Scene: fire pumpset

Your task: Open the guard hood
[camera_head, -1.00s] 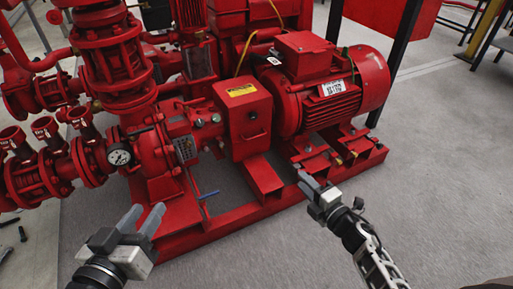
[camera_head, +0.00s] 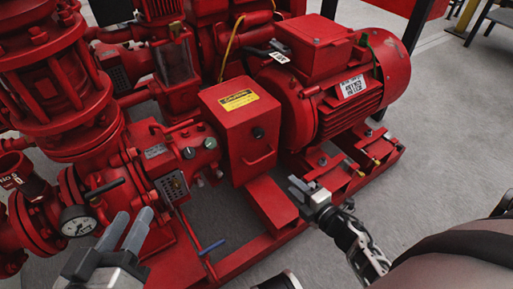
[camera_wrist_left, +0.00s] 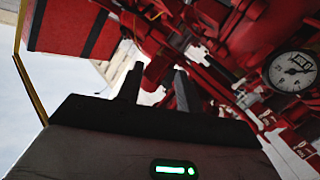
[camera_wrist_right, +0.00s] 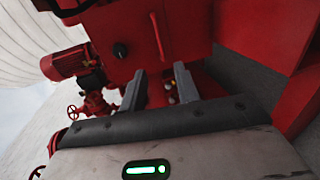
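The guard hood (camera_head: 240,122) is a red box with a yellow warning label on its sloped top, in the middle of the head view, and it is closed. Its front has a black knob (camera_head: 257,132) and a red bar handle (camera_head: 262,158). My right gripper (camera_head: 293,186) is open and empty, low in front of the hood and to its right. In the right wrist view the hood front is ahead, with the handle (camera_wrist_right: 158,36) and the knob (camera_wrist_right: 120,51) beyond the parted fingers (camera_wrist_right: 159,75). My left gripper (camera_head: 131,212) is open and empty, left of the hood near the pump.
A red motor (camera_head: 345,85) stands right of the hood, above the red base frame (camera_head: 270,205). A pressure gauge (camera_head: 77,221) and pipework are at the left. A blue lever (camera_head: 211,247) sticks out low at the front. Grey floor (camera_head: 425,175) is clear at the right.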

